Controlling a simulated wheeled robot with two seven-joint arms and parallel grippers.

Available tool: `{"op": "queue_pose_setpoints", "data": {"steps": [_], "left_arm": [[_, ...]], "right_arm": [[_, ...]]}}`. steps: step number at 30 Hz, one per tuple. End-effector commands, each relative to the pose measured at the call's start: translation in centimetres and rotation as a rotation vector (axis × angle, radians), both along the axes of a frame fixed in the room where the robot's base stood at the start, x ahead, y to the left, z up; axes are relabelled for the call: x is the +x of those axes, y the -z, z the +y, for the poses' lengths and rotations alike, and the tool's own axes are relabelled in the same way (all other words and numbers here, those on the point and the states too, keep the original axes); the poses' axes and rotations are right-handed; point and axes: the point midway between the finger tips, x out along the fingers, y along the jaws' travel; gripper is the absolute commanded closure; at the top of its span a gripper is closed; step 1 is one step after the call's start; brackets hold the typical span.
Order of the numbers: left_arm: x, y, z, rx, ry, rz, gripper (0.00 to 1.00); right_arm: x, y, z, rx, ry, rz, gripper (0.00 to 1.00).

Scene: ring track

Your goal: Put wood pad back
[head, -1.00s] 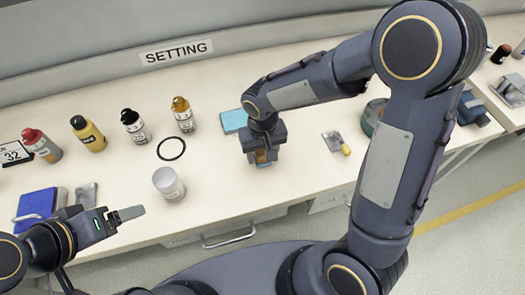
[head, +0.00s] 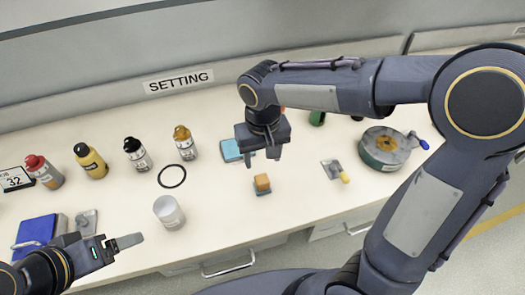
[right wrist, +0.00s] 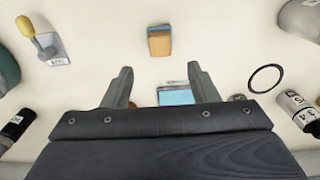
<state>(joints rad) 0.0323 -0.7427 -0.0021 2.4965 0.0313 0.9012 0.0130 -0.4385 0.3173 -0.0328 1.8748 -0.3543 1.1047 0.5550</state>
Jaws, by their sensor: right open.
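The wood pad (head: 262,182), a small orange-brown block, sits with a blue piece (head: 262,191) at its base on the white counter. It also shows in the right wrist view (right wrist: 159,42), ahead of the fingers. My right gripper (head: 261,155) is open and empty, behind the block and apart from it. A flat light-blue pad (head: 232,150) lies on the counter, partly hidden by this gripper; it shows between the fingers in the right wrist view (right wrist: 176,96). My left gripper (head: 125,241) is low at the left, over the front edge; its opening is unclear.
A black ring (head: 172,176), a white-grey cylinder (head: 168,211) and several bottles stand to the left. The counter around the block is clear.

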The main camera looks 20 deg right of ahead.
Motion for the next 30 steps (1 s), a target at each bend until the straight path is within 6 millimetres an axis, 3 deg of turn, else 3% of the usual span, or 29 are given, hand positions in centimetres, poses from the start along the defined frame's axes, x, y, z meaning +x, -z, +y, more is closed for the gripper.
{"op": "queue_pose_setpoints", "data": {"steps": [7, 11, 14, 19, 24, 30], "left_arm": [[0.0, -0.1, 0.0, 0.0, 0.0, 0.0, 0.23], [0.0, -0.1, 0.0, 0.0, 0.0, 0.0, 0.23], [0.0, -0.1, 0.0, 0.0, 0.0, 0.0, 0.23], [0.0, 0.0, 0.0, 0.0, 0.0, 0.0, 0.23], [0.0, -0.1, 0.0, 0.0, 0.0, 0.0, 0.23], [0.0, -0.1, 0.0, 0.0, 0.0, 0.0, 0.23]], "right_arm": [[-0.1, -1.0, -0.2, 0.004, 0.002, -0.002, 0.46], [-1.4, -2.0, -1.9, 0.055, 0.023, -0.022, 0.46], [-3.8, -3.2, -4.5, 0.136, 0.054, -0.067, 0.46], [-9.4, -4.4, -8.0, 0.277, 0.109, -0.202, 0.46], [-13.7, -4.2, -9.2, 0.351, 0.152, -0.348, 0.46], [-15.6, -3.6, -9.2, 0.374, 0.174, -0.443, 0.46]]}}
